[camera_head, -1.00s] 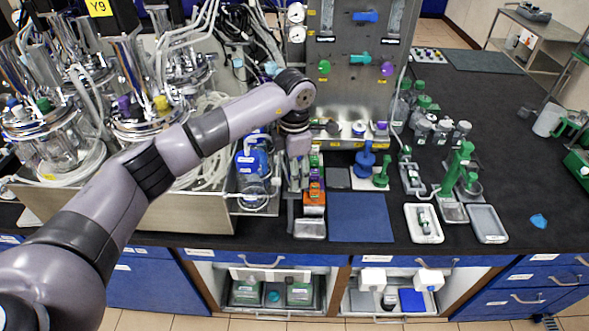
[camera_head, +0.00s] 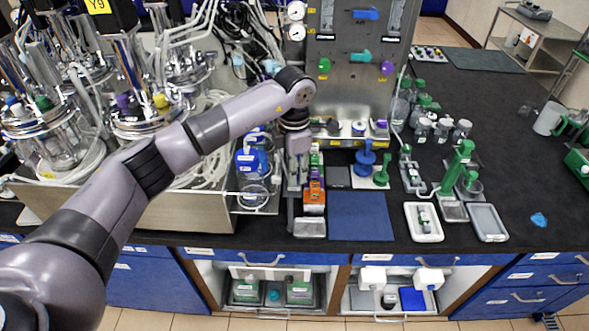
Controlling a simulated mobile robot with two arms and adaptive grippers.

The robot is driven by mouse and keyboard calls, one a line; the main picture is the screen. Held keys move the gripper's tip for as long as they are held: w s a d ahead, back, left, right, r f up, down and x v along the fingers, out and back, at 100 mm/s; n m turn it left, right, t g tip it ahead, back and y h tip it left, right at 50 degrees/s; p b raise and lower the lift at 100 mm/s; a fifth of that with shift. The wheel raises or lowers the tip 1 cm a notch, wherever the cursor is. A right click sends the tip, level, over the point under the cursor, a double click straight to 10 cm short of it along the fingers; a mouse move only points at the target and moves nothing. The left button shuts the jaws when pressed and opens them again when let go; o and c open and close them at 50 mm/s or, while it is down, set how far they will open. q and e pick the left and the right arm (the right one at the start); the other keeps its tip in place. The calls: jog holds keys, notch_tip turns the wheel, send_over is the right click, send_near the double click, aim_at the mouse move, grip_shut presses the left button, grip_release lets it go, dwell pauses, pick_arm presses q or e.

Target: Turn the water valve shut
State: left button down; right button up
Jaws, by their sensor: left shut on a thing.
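My left arm reaches in from the left, and its wrist bends down in front of the steel panel's lower left edge. My left gripper (camera_head: 297,178) points down between the blue-capped bottle and the orange box. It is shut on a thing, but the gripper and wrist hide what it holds. I cannot make out which part is the water valve. The steel panel (camera_head: 350,90) carries a blue handle (camera_head: 365,14), a teal handle (camera_head: 360,57), a green knob (camera_head: 324,66) and a purple knob (camera_head: 387,68). My right gripper is not in view.
Bioreactor vessels (camera_head: 60,135) with tubing crowd the left. A blue-capped bottle (camera_head: 247,160) and an orange box (camera_head: 315,196) stand close to the gripper. A blue mat (camera_head: 361,217) lies clear at the front. Green-topped labware and white trays (camera_head: 423,236) stand to the right.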

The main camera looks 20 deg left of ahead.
pick_arm(q)
jog(key=m+b, duration=0.4)
jog(key=b, duration=0.1)
jog(key=shift+f+m+b, duration=0.15)
jog(key=shift+m+b, duration=0.25)
jog(key=m+b, duration=0.3)
jog(key=m, duration=0.1)
jog(key=shift+m, duration=0.3)
jog(key=m+b, duration=0.2)
jog(key=m, duration=0.2)
jog(key=shift+r, duration=0.2)
jog(key=shift+r+m+b, duration=0.1)
jog(key=shift+m+b, duration=0.45)
jog(key=shift+m, duration=1.55)
jog(key=shift+w, duration=0.1)
jog(key=c, duration=1.3)
grip_release()
